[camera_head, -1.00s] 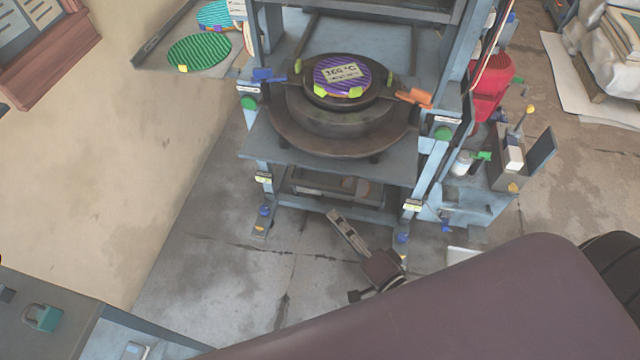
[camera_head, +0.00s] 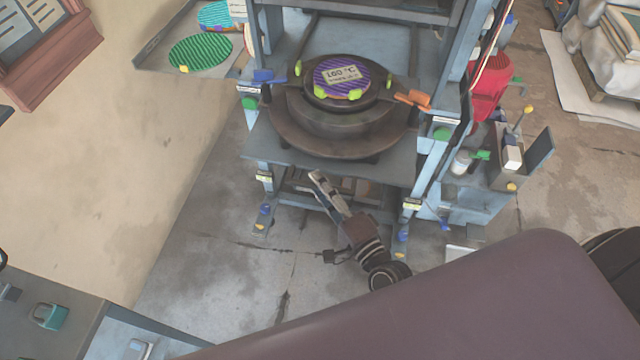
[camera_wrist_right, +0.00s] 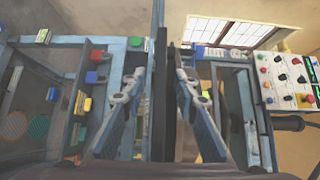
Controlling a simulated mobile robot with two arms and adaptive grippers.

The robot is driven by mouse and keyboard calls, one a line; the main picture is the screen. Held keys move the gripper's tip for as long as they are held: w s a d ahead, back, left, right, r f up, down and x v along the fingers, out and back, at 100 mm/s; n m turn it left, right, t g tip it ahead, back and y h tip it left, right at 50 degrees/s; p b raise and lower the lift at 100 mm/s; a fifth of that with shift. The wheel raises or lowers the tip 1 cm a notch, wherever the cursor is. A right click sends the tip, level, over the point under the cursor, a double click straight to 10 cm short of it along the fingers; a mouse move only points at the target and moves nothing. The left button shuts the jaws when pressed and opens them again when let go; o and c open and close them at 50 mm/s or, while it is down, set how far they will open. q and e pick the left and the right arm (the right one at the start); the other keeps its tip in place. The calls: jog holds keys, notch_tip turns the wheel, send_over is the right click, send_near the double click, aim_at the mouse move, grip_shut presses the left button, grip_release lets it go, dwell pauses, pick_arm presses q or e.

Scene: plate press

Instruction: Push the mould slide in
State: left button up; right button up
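The mould slide (camera_head: 272,146) is a blue-grey plate at the front of the press frame. It bears a dark round mould (camera_head: 345,122) with a purple striped disc (camera_head: 340,76) labelled 160 °C on top. My right gripper (camera_head: 316,175) is just below the slide's front edge in the head view, fingers pointing up-left at the press. In the right wrist view my right gripper (camera_wrist_right: 159,75) has its fingers apart, with a dark band between them. I cannot tell whether it touches the slide. My left gripper is not in view.
The press uprights (camera_head: 456,88) flank the slide, with an orange handle (camera_head: 413,98) and a blue handle (camera_head: 268,76). A side tray (camera_head: 150,52) with a green striped disc (camera_head: 200,52) is at left. A bracket with bottles (camera_head: 490,165) stands at right.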

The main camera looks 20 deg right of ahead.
grip_shut()
dwell(0.3)
